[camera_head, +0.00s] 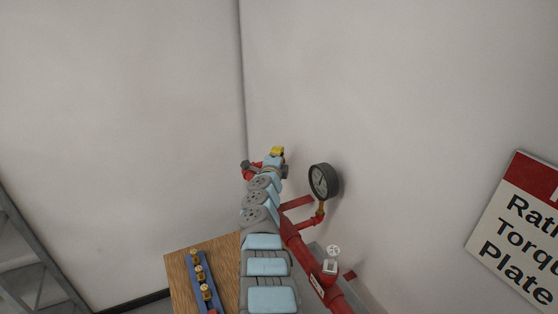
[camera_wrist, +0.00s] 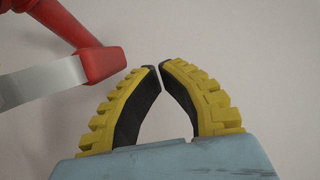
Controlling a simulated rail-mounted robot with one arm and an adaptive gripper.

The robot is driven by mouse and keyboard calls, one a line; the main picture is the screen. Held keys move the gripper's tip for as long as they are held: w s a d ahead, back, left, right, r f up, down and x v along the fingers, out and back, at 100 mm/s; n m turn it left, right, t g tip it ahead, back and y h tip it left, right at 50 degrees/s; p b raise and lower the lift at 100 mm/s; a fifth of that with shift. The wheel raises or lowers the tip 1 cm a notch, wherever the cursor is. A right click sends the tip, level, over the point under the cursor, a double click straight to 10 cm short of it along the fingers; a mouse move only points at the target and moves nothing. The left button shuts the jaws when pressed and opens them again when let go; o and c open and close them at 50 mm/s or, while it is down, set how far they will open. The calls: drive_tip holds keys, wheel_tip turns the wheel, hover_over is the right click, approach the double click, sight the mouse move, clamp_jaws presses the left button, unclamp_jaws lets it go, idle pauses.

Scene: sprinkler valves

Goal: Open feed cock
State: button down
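In the wrist view, a lever with a flat grey metal arm (camera_wrist: 40,82) and a red end (camera_wrist: 100,64) reaches in from the left. A red pipe-like part (camera_wrist: 65,22) runs behind it at the upper left. I cannot tell for certain whether this lever is the feed cock. My gripper (camera_wrist: 158,67) has yellow ribbed fingers with black pads. Its tips nearly meet, with nothing between them. The lever's red end is just left of the fingertips; contact is unclear. In the head view, my gripper (camera_head: 277,152) is beyond my arm, near a partly hidden red fitting (camera_head: 254,165).
A red pipe (camera_head: 303,259) runs along the right wall with a round gauge (camera_head: 322,181) and a white handwheel valve (camera_head: 333,255). A wooden surface (camera_head: 183,270) carries a blue strip with brass fittings (camera_head: 200,274). A sign (camera_head: 525,225) hangs at right.

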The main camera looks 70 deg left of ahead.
drive_tip(key=shift+r, duration=2.6)
